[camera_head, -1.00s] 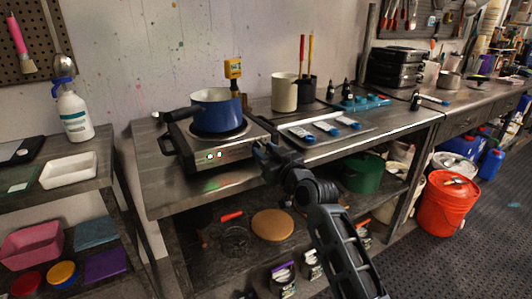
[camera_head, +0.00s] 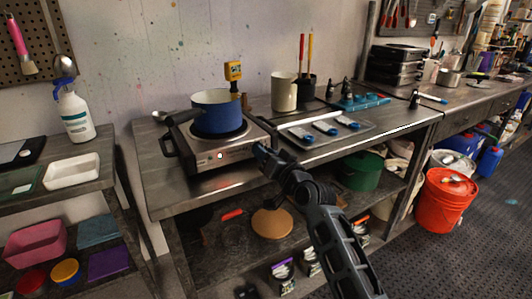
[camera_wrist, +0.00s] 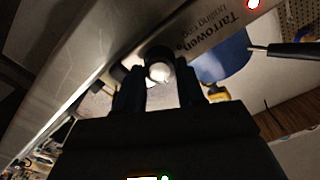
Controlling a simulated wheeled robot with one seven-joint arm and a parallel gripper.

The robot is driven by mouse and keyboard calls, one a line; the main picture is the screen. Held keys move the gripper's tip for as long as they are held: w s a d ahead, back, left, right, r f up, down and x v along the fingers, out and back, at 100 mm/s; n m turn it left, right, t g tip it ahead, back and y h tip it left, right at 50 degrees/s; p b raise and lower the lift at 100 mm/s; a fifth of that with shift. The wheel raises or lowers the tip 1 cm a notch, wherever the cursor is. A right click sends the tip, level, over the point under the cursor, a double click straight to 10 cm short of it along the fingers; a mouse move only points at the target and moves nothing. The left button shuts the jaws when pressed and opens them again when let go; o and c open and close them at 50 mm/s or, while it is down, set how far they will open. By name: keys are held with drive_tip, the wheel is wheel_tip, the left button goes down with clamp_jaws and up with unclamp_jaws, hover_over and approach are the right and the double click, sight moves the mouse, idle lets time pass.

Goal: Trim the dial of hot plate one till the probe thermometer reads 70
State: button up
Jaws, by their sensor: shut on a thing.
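The hot plate (camera_head: 205,158) is a steel box at the left of the middle bench, with a small light on its front. A blue pot (camera_head: 215,117) with a dark handle stands on its burner. The yellow probe thermometer (camera_head: 233,70) is upright behind the pot; its reading is too small to make out. My gripper (camera_head: 262,153) is at the right end of the hot plate's front. In the wrist view, the dial (camera_wrist: 159,70) is a round dark knob with a bright centre, and my gripper (camera_wrist: 160,88) is shut on it. A red lamp (camera_wrist: 253,3) glows on the panel.
A tray (camera_head: 355,138) with several blue-and-white items lies right of the hot plate. A cream canister (camera_head: 284,93) and a dark cup with two sticks stand behind it. The lower shelf (camera_head: 205,255) holds a green pot and tins. An orange bucket (camera_head: 446,198) stands on the floor at right.

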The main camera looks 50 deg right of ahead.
idle(0.4)
drive_tip(key=o, duration=1)
drive_tip(key=shift+o, duration=0.2)
drive_tip(key=v, duration=0.7)
drive_tip(key=shift+s+b, duration=0.35)
drive_tip(key=shift+s, duration=0.05)
drive_tip(key=shift+a, duration=0.15)
